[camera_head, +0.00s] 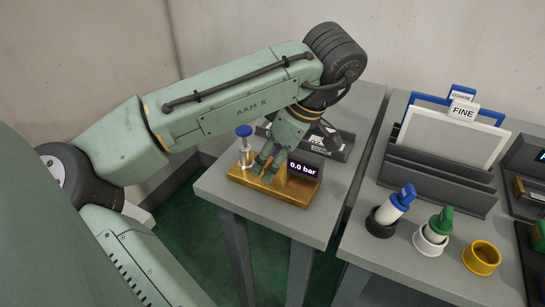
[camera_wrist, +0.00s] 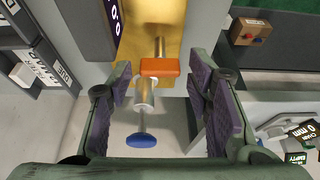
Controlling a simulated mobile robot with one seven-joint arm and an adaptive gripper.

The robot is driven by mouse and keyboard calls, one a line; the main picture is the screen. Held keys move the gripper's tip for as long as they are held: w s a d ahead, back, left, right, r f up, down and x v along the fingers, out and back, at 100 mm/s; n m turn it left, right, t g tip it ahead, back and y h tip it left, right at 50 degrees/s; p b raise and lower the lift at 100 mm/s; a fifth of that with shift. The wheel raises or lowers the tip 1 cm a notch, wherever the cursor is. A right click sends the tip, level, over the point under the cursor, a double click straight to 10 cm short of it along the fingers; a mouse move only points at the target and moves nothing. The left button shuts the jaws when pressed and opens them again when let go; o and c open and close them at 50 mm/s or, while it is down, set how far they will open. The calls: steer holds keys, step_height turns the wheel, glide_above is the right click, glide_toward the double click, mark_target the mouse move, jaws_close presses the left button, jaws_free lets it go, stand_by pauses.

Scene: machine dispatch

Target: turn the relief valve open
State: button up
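A brass block (camera_head: 285,189) stands on the grey table with a display reading 0.0 bar (camera_head: 304,170). In the wrist view, an orange crossbar handle (camera_wrist: 160,67), apparently the relief valve, sits over the brass base (camera_wrist: 175,40). A silver cylinder with a rod and blue knob (camera_wrist: 141,140) lies below it in that picture; the blue knob (camera_head: 244,131) stands upright at the block's left end in the head view. My gripper (camera_wrist: 160,82) is open, its two dark pads on either side of the handle with gaps. My gripper (camera_head: 266,170) hides the handle in the head view.
A dark tray (camera_head: 335,145) lies behind the block. Across a gap, the right table holds a rack (camera_head: 435,180) with a FINE card, a blue-capped bottle (camera_head: 397,202), a green-capped bottle (camera_head: 436,228) and a yellow ring cup (camera_head: 482,258). The grey table's front corner is bare.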

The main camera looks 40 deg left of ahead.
steer(key=shift+o, duration=0.3)
steer(key=v, duration=0.3)
steer(key=w+d, duration=0.3)
steer(key=d, duration=0.8)
steer(key=shift+d, duration=0.35)
